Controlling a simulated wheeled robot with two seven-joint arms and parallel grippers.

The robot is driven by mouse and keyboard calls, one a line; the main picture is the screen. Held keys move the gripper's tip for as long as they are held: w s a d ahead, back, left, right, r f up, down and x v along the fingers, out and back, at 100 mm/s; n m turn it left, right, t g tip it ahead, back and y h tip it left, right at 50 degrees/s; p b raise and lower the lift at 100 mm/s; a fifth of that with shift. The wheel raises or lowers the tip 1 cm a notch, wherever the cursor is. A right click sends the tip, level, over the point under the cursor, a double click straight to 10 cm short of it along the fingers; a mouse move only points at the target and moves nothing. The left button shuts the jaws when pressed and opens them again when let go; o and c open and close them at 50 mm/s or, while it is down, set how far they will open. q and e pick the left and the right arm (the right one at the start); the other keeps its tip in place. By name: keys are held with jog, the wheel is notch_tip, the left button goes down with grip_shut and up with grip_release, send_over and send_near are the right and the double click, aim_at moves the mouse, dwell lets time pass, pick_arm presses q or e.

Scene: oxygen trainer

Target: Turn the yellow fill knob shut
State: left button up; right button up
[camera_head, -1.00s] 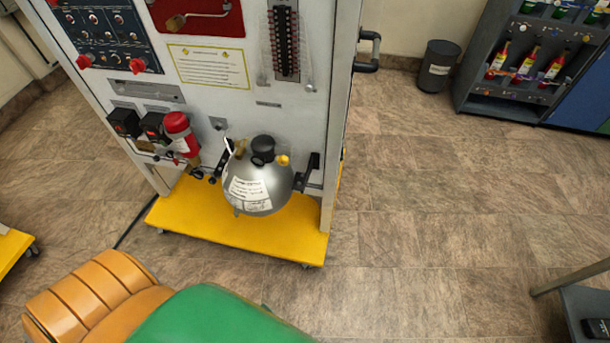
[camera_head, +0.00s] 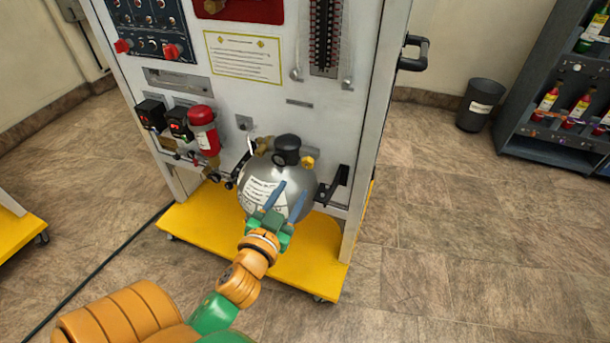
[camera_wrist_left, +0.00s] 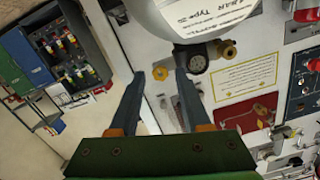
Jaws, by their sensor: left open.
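The yellow fill knob (camera_head: 307,162) sits on the upper right of a silver round vessel (camera_head: 253,178), beside its black cap (camera_head: 287,150). The vessel is mounted on the front of a white panel. My left gripper (camera_head: 287,197) is open and empty, in front of the vessel and below the knob in the head view. In the left wrist view the yellow knob (camera_wrist_left: 161,73) shows in the gap between the two fingertips (camera_wrist_left: 160,80). I cannot tell how far beyond the tips it lies; no touch is visible. My right gripper is out of view.
A black bracket (camera_head: 334,188) stands right of the vessel, and a brass fitting (camera_wrist_left: 227,48) sits near the cap. A red cylinder (camera_head: 203,130) is to the left. The panel stands on a yellow wheeled base (camera_head: 190,218).

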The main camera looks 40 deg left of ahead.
aim_at(306, 166)
pick_arm(q)
jog(key=shift+t+h, duration=0.3)
jog(key=shift+t, duration=0.3)
jog(key=x, duration=0.2)
jog(key=r+x, duration=0.1)
jog(key=x, duration=0.4)
jog(key=shift+w+d+r, duration=0.15)
jog(key=shift+w+r, duration=0.1)
jog(key=shift+r, duration=0.1)
jog(key=shift+m, duration=0.3)
grip_shut()
